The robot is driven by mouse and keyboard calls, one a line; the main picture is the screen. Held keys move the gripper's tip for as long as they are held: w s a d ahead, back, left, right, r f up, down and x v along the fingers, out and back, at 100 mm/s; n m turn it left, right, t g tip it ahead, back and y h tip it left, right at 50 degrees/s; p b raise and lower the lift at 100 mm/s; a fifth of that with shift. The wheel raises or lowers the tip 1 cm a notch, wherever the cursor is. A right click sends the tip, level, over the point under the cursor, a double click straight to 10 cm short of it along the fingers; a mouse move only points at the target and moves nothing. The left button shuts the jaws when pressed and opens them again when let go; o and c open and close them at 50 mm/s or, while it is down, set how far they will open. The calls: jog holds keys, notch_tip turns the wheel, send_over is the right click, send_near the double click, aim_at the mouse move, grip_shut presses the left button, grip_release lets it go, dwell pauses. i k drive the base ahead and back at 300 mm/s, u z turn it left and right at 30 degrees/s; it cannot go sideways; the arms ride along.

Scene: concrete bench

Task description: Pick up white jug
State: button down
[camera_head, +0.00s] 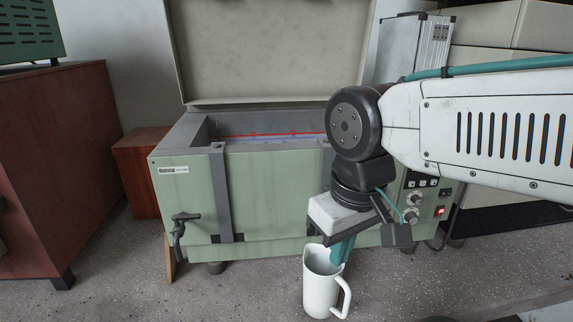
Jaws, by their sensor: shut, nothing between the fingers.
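The white jug (319,290) stands upright on the grey speckled surface at the bottom middle of the view. Its open rim faces up and its handle is on the right side. My gripper (341,254) points down just above the jug, with its teal fingers at the right part of the rim. The fingers look shut and hold nothing. Their tips overlap the jug's opening, and I cannot tell whether they are inside it or touching it.
A green machine (270,200) with a raised lid stands right behind the jug. A reddish-brown cabinet (65,160) is at the left. The speckled surface (130,285) is clear left of the jug.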

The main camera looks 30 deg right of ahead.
aim_at(322, 281)
jog(key=k, duration=0.3)
jog(key=u, duration=2.05)
jog(key=k, duration=1.55)
jog(key=z, duration=1.85)
